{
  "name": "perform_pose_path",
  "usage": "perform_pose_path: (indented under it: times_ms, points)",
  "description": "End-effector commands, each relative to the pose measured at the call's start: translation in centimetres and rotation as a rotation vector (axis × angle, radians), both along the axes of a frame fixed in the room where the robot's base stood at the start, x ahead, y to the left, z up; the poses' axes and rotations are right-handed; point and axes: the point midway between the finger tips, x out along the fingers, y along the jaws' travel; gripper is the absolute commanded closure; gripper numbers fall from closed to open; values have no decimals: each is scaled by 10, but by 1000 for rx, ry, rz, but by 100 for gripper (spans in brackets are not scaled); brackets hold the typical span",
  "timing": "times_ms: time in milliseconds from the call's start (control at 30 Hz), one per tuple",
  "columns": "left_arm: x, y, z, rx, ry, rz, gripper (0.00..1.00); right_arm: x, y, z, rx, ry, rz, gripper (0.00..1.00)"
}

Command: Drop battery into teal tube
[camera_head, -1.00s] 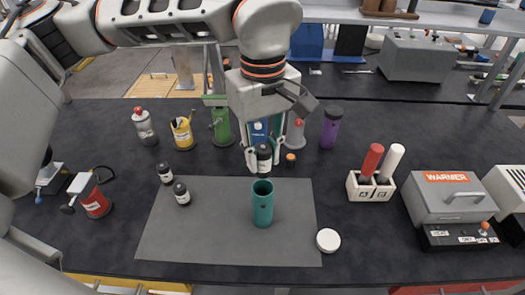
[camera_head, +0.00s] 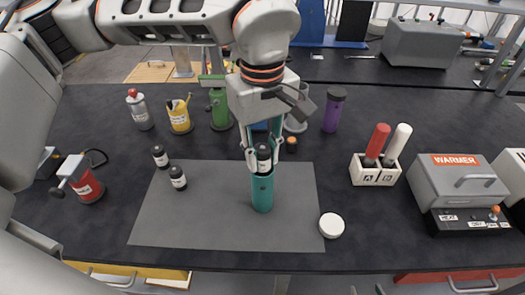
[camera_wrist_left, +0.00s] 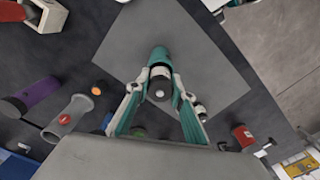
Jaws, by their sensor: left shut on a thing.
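The teal tube (camera_head: 262,192) stands upright and open-topped on the grey mat (camera_head: 200,225). My left gripper (camera_head: 263,160) is directly above it, shut on a black battery with a pale label (camera_head: 263,154). The battery is upright, its lower end at the tube's mouth; how far it is inside I cannot tell. In the left wrist view the battery (camera_wrist_left: 160,88) sits between the fingertips, in line with the teal tube (camera_wrist_left: 159,57) beyond. Two similar dark batteries stand at the mat's upper left, one (camera_head: 160,156) behind the other (camera_head: 178,178). My right gripper is not in view.
A white round lid (camera_head: 331,225) lies at the mat's right edge. A white holder (camera_head: 375,175) with red and white sticks and the grey warmer (camera_head: 455,185) stand right. Several bottles line the back, including a purple one (camera_head: 333,110). The mat's left front is clear.

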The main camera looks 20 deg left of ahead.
Motion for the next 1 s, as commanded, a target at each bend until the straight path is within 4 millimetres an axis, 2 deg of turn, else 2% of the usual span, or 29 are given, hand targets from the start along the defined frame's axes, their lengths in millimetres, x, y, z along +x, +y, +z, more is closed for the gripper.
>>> perform_pose_path:
  times_ms: [133, 167, 200, 233, 533, 667, 767, 1000]
  points:
    - [0, 0, 1, -1, -1, 0, 100, 0, 0, 0, 0, 1, 0, 60]
    - [0, 0, 1, -1, -1, 0, 72, 0, 0, 0, 0, 1, 0, 60]
    - [0, 0, 1, -1, -1, 0, 62, 0, 0, 0, 0, 1, -1, 60]
    - [0, 0, 1, -1, -1, 0, 58, 0, 0, 0, 0, 1, -1, 60]
    - [0, 0, 0, 0, 0, 0, 58, 0, -1, 1, -1, -1, -3, 60]
    - [0, 0, 6, 0, -1, 1, 58, 0, -1, 1, -2, -1, -2, 60]
    - [1, 0, 20, -1, -5, 1, 58, 0, -1, 1, 0, -1, -2, 60]
    - [1, 0, 68, 0, -4, 2, 58, 0, 0, 1, 0, -1, -2, 60]
